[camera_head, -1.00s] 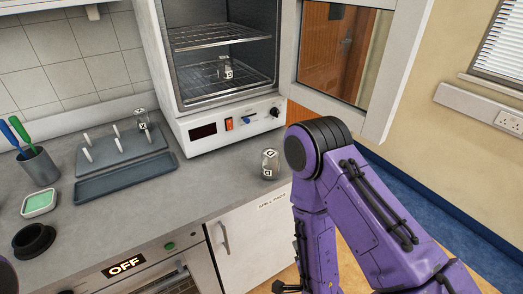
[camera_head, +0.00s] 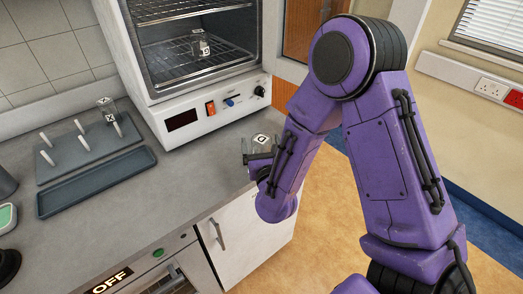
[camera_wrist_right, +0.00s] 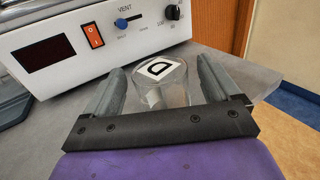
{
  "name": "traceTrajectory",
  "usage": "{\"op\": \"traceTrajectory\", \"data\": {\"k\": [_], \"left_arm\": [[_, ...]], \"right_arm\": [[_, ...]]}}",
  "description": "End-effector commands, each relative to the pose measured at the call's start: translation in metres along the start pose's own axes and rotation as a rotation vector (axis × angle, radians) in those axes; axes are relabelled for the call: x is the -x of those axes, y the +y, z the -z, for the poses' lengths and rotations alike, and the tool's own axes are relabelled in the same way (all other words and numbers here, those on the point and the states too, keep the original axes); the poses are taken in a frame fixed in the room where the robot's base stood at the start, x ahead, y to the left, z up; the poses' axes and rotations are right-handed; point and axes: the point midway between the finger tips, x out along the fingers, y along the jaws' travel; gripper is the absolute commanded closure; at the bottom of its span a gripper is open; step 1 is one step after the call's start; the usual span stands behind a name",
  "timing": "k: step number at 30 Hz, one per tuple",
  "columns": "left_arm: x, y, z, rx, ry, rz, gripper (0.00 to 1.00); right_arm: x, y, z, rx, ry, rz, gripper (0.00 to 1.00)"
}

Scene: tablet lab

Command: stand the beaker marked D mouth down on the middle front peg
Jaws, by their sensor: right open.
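The clear beaker marked D (camera_head: 262,140) stands on the bench near its right front edge, in front of the oven. A white D label lies across its upper end, so its mouth seems to face down. My right gripper (camera_head: 260,157) is low at the beaker, partly hidden by my forearm. In the wrist view the open fingers (camera_wrist_right: 160,95) stand on either side of the beaker (camera_wrist_right: 162,72), with gaps showing. The peg rack (camera_head: 65,171) is at left with two rows of pegs; the middle front peg (camera_head: 84,143) is bare. My left gripper is out of view.
A beaker marked X (camera_head: 108,106) sits over a peg at the rack's right back. Another beaker (camera_head: 200,46) stands inside the open oven (camera_head: 190,115). A shallow grey tray (camera_head: 98,185) lies in front of the rack. Bench between tray and D beaker is clear.

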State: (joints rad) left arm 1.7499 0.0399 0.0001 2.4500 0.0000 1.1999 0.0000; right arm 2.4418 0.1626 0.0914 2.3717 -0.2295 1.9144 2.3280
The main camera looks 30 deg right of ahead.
Motion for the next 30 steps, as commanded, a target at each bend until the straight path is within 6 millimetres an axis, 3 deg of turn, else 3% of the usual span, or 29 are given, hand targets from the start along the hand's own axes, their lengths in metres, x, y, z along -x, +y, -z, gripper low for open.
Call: {"op": "traceTrajectory", "data": {"k": [1,4,11,12,17,20,26,30], "left_arm": [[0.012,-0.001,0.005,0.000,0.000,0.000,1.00],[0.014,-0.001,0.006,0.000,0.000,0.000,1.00],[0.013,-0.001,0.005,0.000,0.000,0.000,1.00],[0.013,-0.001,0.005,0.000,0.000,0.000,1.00],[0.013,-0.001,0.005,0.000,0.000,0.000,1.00],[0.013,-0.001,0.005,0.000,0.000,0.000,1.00],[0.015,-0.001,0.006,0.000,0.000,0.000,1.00],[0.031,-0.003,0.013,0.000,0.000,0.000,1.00]], "right_arm": [[-0.009,0.001,-0.007,0.003,0.000,0.000,0.11],[-0.024,-0.001,-0.004,0.001,0.000,0.003,0.11],[-0.028,-0.001,-0.001,0.001,0.001,0.002,0.11],[-0.028,-0.001,-0.001,0.001,0.001,0.002,0.14],[-0.028,-0.001,-0.001,0.001,0.001,0.002,0.66],[-0.028,-0.001,-0.001,0.001,0.001,0.002,0.72],[-0.028,0.000,-0.004,0.001,0.001,0.001,0.72],[-0.029,0.008,-0.028,-0.004,-0.001,-0.010,0.73]]}}
